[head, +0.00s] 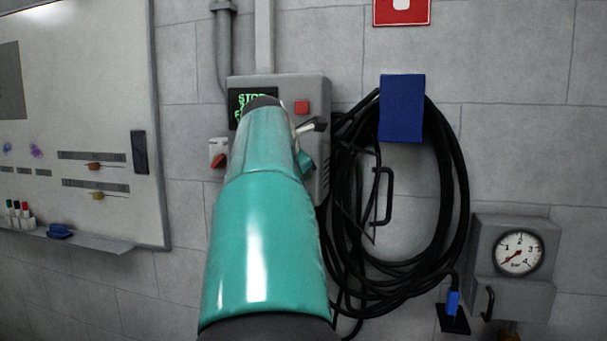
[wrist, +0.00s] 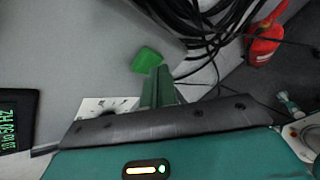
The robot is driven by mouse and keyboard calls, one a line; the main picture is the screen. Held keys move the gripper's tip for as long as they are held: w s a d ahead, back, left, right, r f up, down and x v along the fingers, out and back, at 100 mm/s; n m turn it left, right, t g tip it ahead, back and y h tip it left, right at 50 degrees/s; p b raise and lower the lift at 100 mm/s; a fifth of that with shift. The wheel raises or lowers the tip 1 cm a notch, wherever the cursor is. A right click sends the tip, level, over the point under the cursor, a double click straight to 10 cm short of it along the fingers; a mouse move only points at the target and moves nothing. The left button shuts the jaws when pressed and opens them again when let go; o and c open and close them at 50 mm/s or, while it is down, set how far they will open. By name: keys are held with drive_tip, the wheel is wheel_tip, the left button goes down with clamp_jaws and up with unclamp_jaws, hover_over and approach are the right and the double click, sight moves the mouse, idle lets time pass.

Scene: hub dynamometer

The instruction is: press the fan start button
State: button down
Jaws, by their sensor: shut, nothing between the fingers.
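In the wrist view, a green button (wrist: 146,60) shows on the grey panel, just beyond the fingertips of my gripper (wrist: 160,71). The green fingers are together and empty. The tips overlap the button's lower edge in this view; I cannot tell whether they touch it. The green button is hidden in the head view.
Black cable coils (head: 455,190) hang from a blue holder (head: 402,108) right of the box. A pressure gauge (head: 519,253) is lower right and a whiteboard (head: 85,90) is left. A red extinguisher (wrist: 264,45) shows in the wrist view.

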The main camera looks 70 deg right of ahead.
drive_tip(key=shift+d, duration=0.25)
drive_tip(key=shift+a, duration=0.1)
idle(0.3)
drive_tip(key=shift+s+a, duration=0.1)
drive_tip(key=shift+a, duration=0.5)
drive_tip(key=shift+a, duration=0.1)
drive_tip(key=a, duration=0.3)
drive_tip(key=s+a, duration=0.1)
drive_tip(key=a, duration=0.1)
drive_tip(key=shift+a, duration=0.35)
idle(0.6)
